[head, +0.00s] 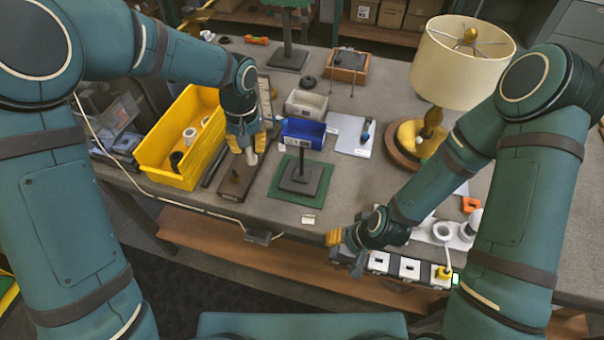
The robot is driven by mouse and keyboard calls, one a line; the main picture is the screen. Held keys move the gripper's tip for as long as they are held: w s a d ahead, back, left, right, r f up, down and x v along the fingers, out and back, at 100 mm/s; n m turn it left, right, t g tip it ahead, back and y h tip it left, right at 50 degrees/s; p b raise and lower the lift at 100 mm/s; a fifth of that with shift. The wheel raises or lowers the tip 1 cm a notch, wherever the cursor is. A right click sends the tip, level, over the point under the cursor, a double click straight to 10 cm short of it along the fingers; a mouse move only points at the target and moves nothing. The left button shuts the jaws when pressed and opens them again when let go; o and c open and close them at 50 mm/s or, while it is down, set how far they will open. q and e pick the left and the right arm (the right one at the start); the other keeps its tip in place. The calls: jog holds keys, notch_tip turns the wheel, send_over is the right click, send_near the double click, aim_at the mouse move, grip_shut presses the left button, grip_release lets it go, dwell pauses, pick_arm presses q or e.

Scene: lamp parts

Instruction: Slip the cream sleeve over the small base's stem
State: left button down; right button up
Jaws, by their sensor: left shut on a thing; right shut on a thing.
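My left gripper (250,145) points down, shut on the cream sleeve (252,158), whose lower end shows below the fingers. It is above a brown board (228,191), left of the green mat. A dark square base (297,182) with a thin upright stem stands on the green mat (281,194); I take it for the small base. The sleeve is apart from the stem, to its left. My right gripper (345,253) is at the table's front edge, right of the mat. It is closed, but I cannot make out what it grips.
A yellow bin (152,153) stands left of the board. A blue bin (303,128) stands just behind the stem, with a white bin (306,103) beyond. A lamp with a cream shade (440,72) stands at right. White sockets (409,267) line the front edge.

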pick_arm(q)
jog(key=w+d, duration=0.3)
jog(key=d, duration=0.4)
jog(key=shift+p, duration=0.3)
pick_arm(e)
jog(key=shift+s+a, duration=0.1)
dwell(3.1)
pick_arm(q)
jog(key=shift+w+d+f+p, duration=0.15)
jog(key=shift+w+d, duration=0.3)
jog(key=shift+d, duration=0.4)
jog(key=shift+w+d+r+p, duration=0.15)
jog(key=shift+w+d, duration=0.25)
jog(key=shift+d, duration=0.5)
jog(key=shift+w+d+f+p, duration=0.1)
jog(key=shift+w+d+p, duration=0.1)
jog(key=shift+w+d, duration=0.45)
pick_arm(e)
jog(key=shift+r, duration=0.6)
dwell(0.8)
